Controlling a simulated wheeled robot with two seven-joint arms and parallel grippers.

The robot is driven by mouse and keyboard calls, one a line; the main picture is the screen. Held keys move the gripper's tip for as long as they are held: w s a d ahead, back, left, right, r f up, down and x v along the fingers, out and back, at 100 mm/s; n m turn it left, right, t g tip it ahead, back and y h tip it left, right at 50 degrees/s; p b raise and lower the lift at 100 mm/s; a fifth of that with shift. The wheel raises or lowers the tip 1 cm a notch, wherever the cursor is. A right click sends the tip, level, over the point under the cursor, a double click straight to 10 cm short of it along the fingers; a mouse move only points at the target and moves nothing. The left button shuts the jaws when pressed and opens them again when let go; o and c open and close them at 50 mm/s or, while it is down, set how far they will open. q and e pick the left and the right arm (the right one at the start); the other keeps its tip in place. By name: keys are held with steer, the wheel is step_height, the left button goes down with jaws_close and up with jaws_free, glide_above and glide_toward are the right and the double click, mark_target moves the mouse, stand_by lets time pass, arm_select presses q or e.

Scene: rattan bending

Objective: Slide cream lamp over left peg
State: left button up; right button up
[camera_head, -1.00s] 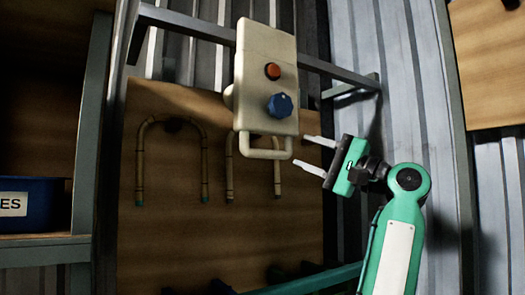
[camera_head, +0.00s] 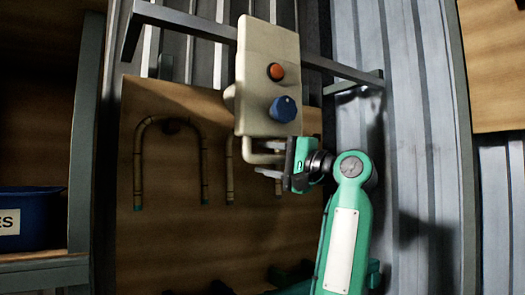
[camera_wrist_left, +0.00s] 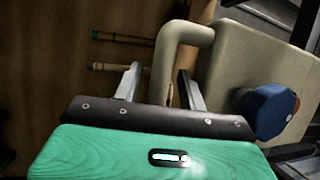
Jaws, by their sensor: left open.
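The only cream thing is a boxy unit (camera_head: 265,60) with an orange button (camera_head: 276,72), a blue knob (camera_head: 283,109) and a bent cream tube handle (camera_head: 252,157) at its bottom. I see no clear lamp shape apart from it. My left gripper (camera_head: 270,161) is open at the handle, its fingers pointing left. In the left wrist view, the handle (camera_wrist_left: 185,34) runs down between the two open fingers (camera_wrist_left: 158,74). I cannot tell whether they touch it. No left peg shows clearly. My right gripper is not in view.
Behind the unit is a wooden board (camera_head: 160,245) with bent rattan hoops, one clear (camera_head: 138,170), another partly hidden. A metal rail (camera_head: 340,70) passes behind the unit. A blue bin (camera_head: 40,220) stands on a shelf at the left. Corrugated wall is at the right.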

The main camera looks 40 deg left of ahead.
arm_select(q)
steer(key=shift+a+r, duration=0.15)
steer(key=shift+a, duration=0.65)
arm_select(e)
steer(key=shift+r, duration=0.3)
arm_select(q)
jaws_close()
